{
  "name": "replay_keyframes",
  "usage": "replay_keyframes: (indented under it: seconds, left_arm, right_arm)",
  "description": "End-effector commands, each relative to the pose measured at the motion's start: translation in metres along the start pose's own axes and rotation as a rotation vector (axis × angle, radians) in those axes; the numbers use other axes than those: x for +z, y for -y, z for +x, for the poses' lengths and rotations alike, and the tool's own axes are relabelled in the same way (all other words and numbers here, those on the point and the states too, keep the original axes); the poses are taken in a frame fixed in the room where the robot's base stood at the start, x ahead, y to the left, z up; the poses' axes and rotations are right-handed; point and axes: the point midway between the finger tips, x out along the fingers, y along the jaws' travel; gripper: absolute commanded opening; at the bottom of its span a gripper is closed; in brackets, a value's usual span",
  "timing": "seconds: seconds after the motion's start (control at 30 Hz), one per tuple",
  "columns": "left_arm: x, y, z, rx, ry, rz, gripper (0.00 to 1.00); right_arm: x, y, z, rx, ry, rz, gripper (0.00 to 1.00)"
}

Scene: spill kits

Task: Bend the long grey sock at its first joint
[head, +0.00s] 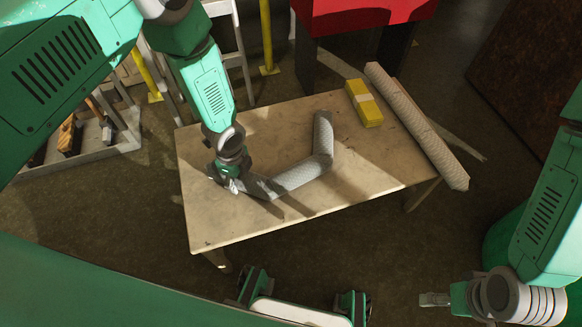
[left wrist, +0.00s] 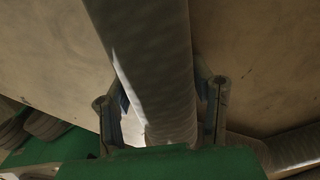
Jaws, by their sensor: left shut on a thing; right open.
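The long grey sock (head: 296,176) lies on the worktable (head: 220,228) in several segments. From its left end it runs right, bends near the middle of the table, then bends again so its far segment points to the back. My left gripper (head: 227,182) is shut on the sock's left segment. In the left wrist view the sock (left wrist: 155,65) passes between the two fingers, and another segment shows at the lower right. The gripper hides part of the left end. My right gripper (head: 435,299) is open and empty, off the table at the lower right.
A yellow banded stack (head: 365,103) lies at the table's back right. A long grey roll (head: 415,125) lies along the right edge, overhanging it. A red-topped stand (head: 360,12) is behind. A crate of tools (head: 85,148) stands at left. The table's front is clear.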

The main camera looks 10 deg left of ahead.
Motion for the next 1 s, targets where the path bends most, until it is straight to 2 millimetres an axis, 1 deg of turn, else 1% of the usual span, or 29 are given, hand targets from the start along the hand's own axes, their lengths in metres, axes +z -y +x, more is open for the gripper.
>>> replay_keyframes:
  seconds: [0.2,0.5,0.53,0.57,0.6,0.87,1.0]
  left_arm:
    - [-0.0005,0.009,0.0003,-0.001,0.0,0.092,0.33]
    - [-0.0005,0.0098,-0.0001,-0.001,0.0,0.103,0.33]
    - [-0.0005,0.0096,-0.0001,0.0,0.0,0.102,0.59]
    - [-0.0005,0.0095,-0.0001,0.0,0.0,0.102,0.7]
    - [-0.0004,0.0095,0.0,0.0,0.0,0.101,0.71]
    - [-0.0004,0.0094,-0.0002,0.0,0.0,0.101,0.71]
    - [-0.0004,0.0094,-0.0052,0.0,0.0,0.101,0.71]
  right_arm:
    - [0.0002,0.0,0.0029,0.0,0.0,0.0,0.71]
    - [0.0002,0.0,0.0023,0.0,0.0,0.0,0.71]
    - [0.0002,0.0,0.0024,0.0,0.0,0.0,0.71]
    - [0.0001,0.0,0.0024,0.0,0.0,0.0,0.71]
    - [0.0001,0.0,0.0024,0.0,0.0,0.0,0.71]
    - [0.0001,0.0,0.0022,0.0,0.0,0.0,0.71]
    - [-0.0001,0.0,-0.0021,0.0,0.0,0.0,0.71]
